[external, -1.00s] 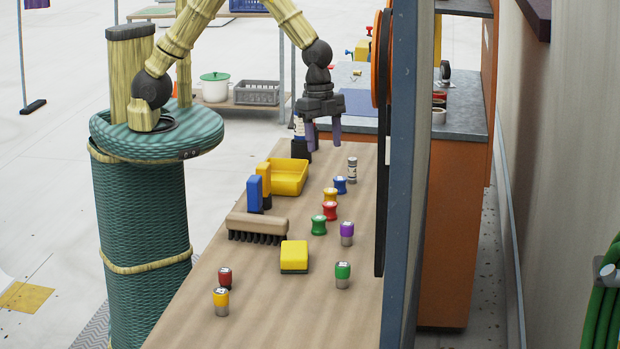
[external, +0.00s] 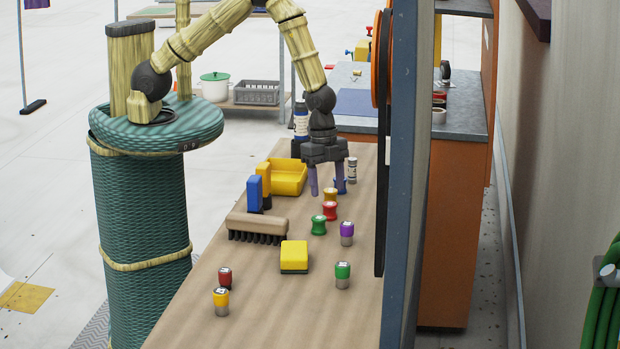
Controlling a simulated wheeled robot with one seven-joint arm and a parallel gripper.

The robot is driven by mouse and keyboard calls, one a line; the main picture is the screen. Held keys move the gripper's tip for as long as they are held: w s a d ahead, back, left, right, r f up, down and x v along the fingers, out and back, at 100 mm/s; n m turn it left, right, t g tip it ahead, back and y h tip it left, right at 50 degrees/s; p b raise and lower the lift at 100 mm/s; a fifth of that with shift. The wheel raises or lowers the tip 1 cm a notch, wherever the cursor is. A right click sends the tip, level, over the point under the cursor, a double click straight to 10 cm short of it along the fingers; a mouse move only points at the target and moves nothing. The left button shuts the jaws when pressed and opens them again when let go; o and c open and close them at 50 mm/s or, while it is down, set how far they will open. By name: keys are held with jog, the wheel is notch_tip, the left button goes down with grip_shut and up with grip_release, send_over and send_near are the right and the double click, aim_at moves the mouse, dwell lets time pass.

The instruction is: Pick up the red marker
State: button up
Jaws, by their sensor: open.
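Two small red things stand on the wooden table. One is a short red-topped cylinder with a dark body (external: 225,278) near the table's left edge, just behind a yellow-topped one. The other is a red spool-shaped piece (external: 330,210) in a row with yellow, green and blue ones. I cannot tell for sure which is the red marker. My gripper (external: 327,188) is open, empty and pointing down, with its purple fingers spread. In the picture it is just above the red spool-shaped piece and the yellow one (external: 330,195), and partly covers the blue one (external: 341,185).
On the table (external: 300,325) are a brush (external: 257,224), a yellow sponge (external: 294,257), a yellow tray (external: 288,180), and green-topped (external: 343,272) and purple-topped (external: 347,230) cylinders. A tall panel (external: 405,180) borders the right side. The table's near end is clear.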

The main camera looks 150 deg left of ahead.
aim_at(330, 203)
jog(key=shift+w+f, duration=0.1)
jog(key=shift+f, duration=0.45)
jog(key=shift+f, duration=0.1)
jog(key=shift+w+a+f+p, duration=0.15)
jog(key=shift+f+p, duration=0.45)
jog(key=shift+f, duration=0.7)
jog(key=shift+w+a+f+p, duration=0.1)
jog(key=shift+f+p, duration=0.5)
jog(key=shift+f, duration=0.65)
jog(key=c, duration=1)
